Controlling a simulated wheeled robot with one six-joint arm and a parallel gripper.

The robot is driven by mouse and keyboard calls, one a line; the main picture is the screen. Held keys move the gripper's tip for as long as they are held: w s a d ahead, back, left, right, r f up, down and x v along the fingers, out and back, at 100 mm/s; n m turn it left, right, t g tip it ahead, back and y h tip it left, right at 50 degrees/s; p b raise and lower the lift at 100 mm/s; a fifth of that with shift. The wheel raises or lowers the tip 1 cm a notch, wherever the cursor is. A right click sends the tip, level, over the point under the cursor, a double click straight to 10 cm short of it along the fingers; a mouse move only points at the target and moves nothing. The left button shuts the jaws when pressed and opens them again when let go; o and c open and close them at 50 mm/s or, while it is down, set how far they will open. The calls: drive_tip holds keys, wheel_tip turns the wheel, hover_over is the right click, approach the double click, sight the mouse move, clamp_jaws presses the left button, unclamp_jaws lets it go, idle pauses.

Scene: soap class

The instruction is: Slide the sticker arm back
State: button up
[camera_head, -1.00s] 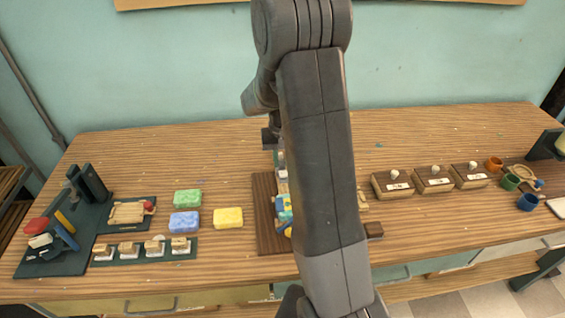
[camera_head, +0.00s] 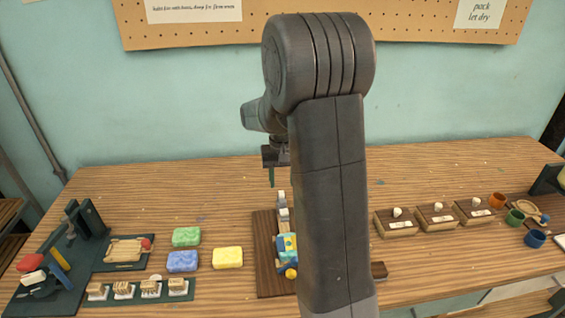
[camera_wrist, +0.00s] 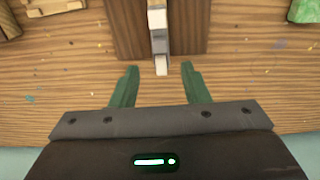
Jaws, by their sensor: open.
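The sticker arm appears to be the narrow white and grey bar (camera_head: 282,203) on a dark brown board (camera_head: 265,255), behind a blue and yellow block (camera_head: 287,246). My own arm hides the right part of this board. In the wrist view the bar (camera_wrist: 159,40) lies along the brown board (camera_wrist: 128,28), its white end pointing toward my gripper. My gripper (camera_wrist: 157,72) is open and empty, its green fingers spread to either side of the line of the bar, short of its end. In the head view my gripper (camera_head: 271,180) is above the table behind the board.
Green (camera_head: 187,237), blue (camera_head: 182,261) and yellow (camera_head: 227,257) soaps lie left of the board. A dark green stand (camera_head: 88,219) is at the far left. Brown boxes with white knobs (camera_head: 437,217) and small cups (camera_head: 515,217) are at right. The table behind is clear.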

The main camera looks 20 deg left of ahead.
sight(283, 200)
wheel_tip(283, 200, up, 7)
idle(0.3)
idle(0.4)
wheel_tip(283, 200, down, 14)
drive_tip(key=shift+s+r+p, duration=0.1)
drive_tip(key=shift+r+p, duration=0.15)
drive_tip(key=shift+p, duration=0.1)
drive_tip(key=shift+s+d+f, duration=0.15)
drive_tip(key=shift+f, duration=0.05)
drive_tip(key=shift+s+d, duration=0.35)
drive_tip(key=shift+s, duration=0.3)
